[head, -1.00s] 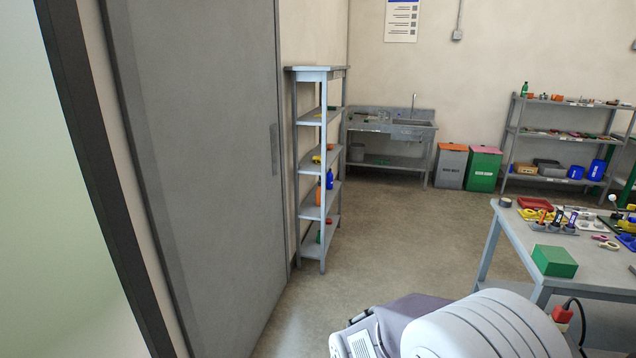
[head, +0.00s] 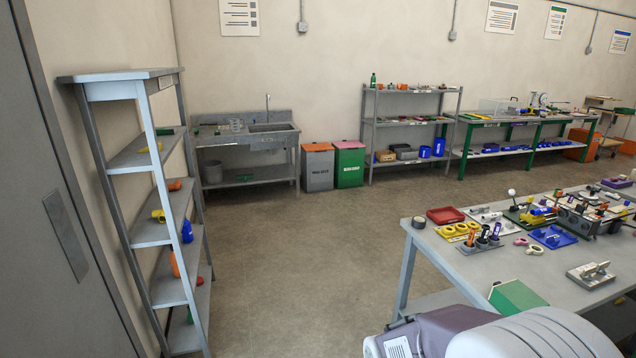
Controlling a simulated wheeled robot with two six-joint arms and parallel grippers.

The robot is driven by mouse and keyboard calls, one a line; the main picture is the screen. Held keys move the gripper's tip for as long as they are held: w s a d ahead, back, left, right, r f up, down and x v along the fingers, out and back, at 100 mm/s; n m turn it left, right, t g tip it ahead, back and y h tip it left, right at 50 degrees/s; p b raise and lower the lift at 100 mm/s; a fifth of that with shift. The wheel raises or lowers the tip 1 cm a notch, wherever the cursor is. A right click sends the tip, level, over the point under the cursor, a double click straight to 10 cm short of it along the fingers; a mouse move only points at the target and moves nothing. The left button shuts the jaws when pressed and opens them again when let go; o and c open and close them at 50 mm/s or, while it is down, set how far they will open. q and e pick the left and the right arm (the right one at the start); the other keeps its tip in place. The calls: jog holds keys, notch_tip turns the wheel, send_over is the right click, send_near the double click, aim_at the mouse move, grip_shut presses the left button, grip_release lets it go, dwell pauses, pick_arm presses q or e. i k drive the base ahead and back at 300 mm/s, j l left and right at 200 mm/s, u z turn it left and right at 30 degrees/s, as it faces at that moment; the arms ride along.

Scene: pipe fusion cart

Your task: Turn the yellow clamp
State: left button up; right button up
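A worktable (head: 440,262) stands at the right. A yellow part (head: 537,215) sits on a dark green plate among the fixtures on it. It may be the yellow clamp, but it is too small and far away to be sure. A yellow holder with several rings (head: 458,232) lies nearer the table's left corner. Neither of my grippers is in view.
A tall grey shelf (head: 117,76) stands close on the left beside a grey door (head: 60,200). A sink bench (head: 250,140), two bins (head: 333,165) and further shelving (head: 410,123) line the back wall. Open floor (head: 300,260) lies between shelf and table.

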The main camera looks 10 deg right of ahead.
aim_at(530, 200)
jog(key=i+l+z, duration=0.15)
jog(key=i+z, duration=0.8)
jog(key=i+j+z, duration=0.15)
jog(key=i+z, duration=0.2)
jog(key=z, duration=0.15)
jog(key=i+j+z, duration=0.6)
jog(key=i+z, duration=0.35)
jog(key=k, duration=0.05)
